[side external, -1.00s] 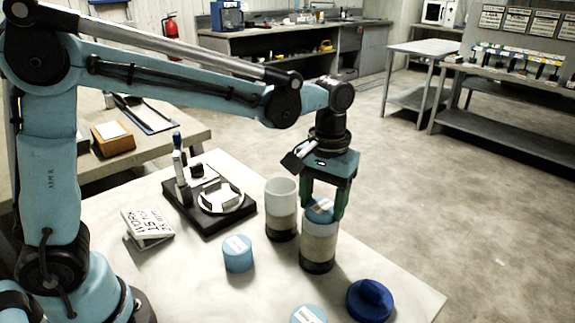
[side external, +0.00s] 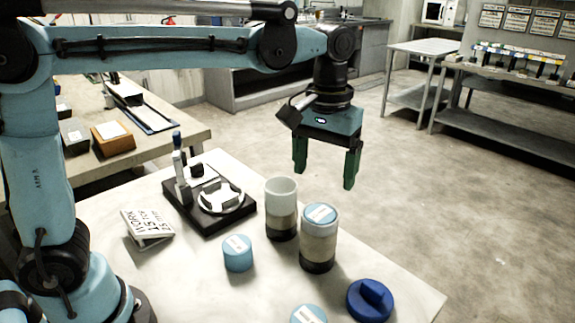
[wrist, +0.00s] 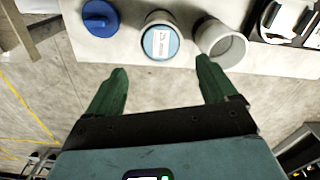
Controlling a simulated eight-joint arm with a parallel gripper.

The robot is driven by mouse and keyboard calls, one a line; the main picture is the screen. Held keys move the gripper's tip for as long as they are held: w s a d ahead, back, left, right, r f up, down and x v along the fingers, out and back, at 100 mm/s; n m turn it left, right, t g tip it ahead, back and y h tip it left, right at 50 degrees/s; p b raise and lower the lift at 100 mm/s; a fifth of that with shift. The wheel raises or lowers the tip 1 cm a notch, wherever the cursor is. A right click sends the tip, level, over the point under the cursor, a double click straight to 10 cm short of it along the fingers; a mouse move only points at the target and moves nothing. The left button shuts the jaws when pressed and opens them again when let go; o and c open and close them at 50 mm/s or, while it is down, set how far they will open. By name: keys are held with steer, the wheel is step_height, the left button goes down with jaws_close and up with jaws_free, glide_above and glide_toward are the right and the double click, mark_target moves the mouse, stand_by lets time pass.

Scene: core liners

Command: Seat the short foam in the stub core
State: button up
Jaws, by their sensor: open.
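A blue foam plug with a white label (side external: 320,214) sits in the top of the front tube-shaped core (side external: 319,243), its top about level with the rim. The plug also shows in the wrist view (wrist: 160,43). The core stands upright. Behind it to the left, a second core (side external: 281,207) stands open at the top; in the wrist view its mouth (wrist: 226,50) looks empty. My gripper (side external: 325,176) is open and empty, above and apart from the cores. Its two green fingers (wrist: 162,68) also show in the wrist view. The label wording is too small to read.
A blue foam cylinder (side external: 238,254) stands left of the cores; another (side external: 308,315) is cut off at the bottom edge. A blue knobbed cap (side external: 370,299) lies at front right. A black fixture (side external: 208,200) and a small sign (side external: 147,227) stand on the left.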

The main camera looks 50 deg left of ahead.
steer(key=s+a+f+m+t, duration=0.3)
steer(key=s+a+f+t, duration=0.3)
steer(key=s+a, duration=0.3)
steer(key=shift+s+a+f+t, duration=0.2)
steer(key=shift+s+a+t, duration=0.3)
steer(key=shift+a, duration=0.55)
